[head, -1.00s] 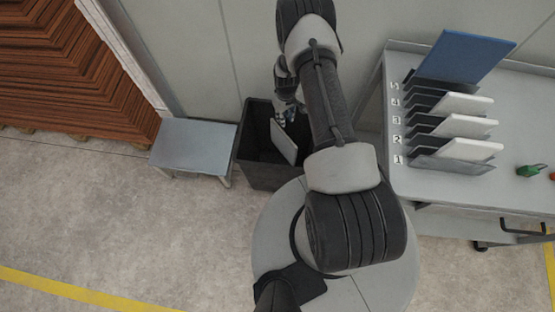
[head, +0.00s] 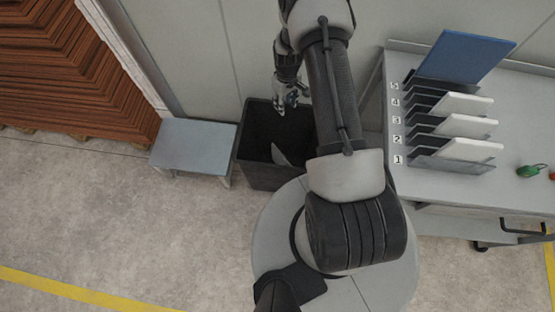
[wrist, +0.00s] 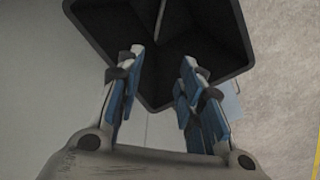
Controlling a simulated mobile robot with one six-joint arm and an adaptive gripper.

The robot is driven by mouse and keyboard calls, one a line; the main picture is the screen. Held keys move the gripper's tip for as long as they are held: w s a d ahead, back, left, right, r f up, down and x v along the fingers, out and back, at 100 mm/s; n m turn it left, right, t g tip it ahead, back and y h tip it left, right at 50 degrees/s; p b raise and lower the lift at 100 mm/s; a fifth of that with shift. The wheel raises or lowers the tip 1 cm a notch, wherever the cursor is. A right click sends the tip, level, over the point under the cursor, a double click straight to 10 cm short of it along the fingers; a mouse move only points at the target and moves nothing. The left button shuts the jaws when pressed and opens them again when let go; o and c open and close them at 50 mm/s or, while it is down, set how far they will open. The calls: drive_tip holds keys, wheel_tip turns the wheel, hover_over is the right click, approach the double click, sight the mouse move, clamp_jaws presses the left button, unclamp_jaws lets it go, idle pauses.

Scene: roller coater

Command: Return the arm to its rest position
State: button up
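My gripper (head: 289,99) hangs above the black bin (head: 258,173) in the head view, beside my own arm. In the wrist view my gripper (wrist: 160,80) has its two blue-padded fingers spread apart with nothing between them. The black bin (wrist: 100,25) lies beyond the fingertips there. A white panel (head: 279,155) stands inside the bin, partly hidden by the bin wall and my arm. It shows as a thin pale edge (wrist: 160,18) in the wrist view.
A small grey table (head: 194,145) stands left of the bin. On the right, a workbench (head: 520,200) carries a numbered rack (head: 425,160) with white panels (head: 465,126), a blue board (head: 466,56) and a green object (head: 528,171). Brown stacked boards (head: 70,70) stand at upper left. The front floor is clear.

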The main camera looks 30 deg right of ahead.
drive_tip(key=shift+r, duration=1.25)
